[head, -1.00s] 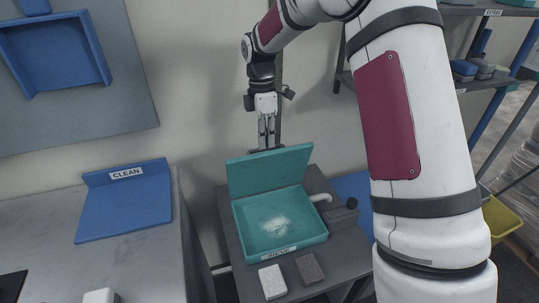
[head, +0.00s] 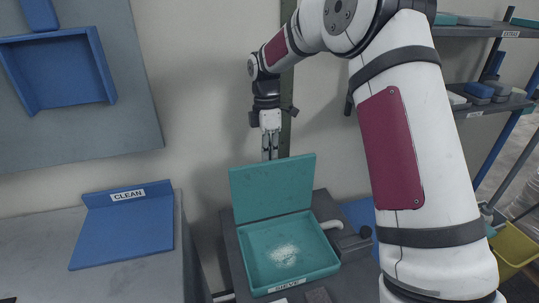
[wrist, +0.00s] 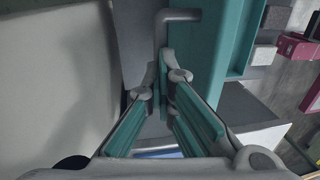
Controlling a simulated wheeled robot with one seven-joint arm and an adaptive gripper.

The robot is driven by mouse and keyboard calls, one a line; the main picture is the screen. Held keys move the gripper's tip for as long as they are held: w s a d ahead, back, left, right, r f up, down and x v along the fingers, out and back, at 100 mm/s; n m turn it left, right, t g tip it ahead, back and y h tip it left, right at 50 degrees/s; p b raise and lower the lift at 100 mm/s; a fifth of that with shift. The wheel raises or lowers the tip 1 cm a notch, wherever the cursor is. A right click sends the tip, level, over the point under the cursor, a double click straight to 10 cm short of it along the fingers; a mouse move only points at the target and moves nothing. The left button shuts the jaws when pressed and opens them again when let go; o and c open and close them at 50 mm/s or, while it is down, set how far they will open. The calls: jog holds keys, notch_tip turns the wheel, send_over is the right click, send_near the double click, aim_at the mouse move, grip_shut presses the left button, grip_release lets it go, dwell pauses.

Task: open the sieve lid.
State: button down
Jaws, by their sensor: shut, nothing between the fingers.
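The teal sieve box (head: 262,268) stands on a dark stand, with a "SIEVE" label on its front and a patch of pale grains on its floor. Its teal lid (head: 270,190) stands raised at the back, leaning slightly, so the box is open. My gripper (head: 270,158) points down just behind and above the lid's upper edge; its fingertips are partly hidden behind the lid. In the wrist view my gripper (wrist: 165,82) has its fingertips together with nothing between them. A teal surface of the sieve (wrist: 208,50) shows beside the fingers there.
A grey pipe (head: 331,225) and a dark fitting sit at the box's right side. A blue "CLEAN" tray (head: 122,230) lies on the grey counter at left. Shelves (head: 490,108) with boxes and a yellow bin (head: 512,248) are at right. The wall is close behind my gripper.

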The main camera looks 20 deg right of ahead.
jog(key=c, duration=1.7)
grip_release()
jog(key=shift+s+d+f+g, duration=0.15)
jog(key=shift+s+f, duration=0.15)
jog(key=shift+f, duration=0.25)
jog(key=shift+s+a+f+g, duration=0.15)
jog(key=shift+s+f, duration=0.1)
jog(key=shift+f, duration=0.25)
jog(key=v, duration=0.8)
jog(key=shift+r, duration=0.1)
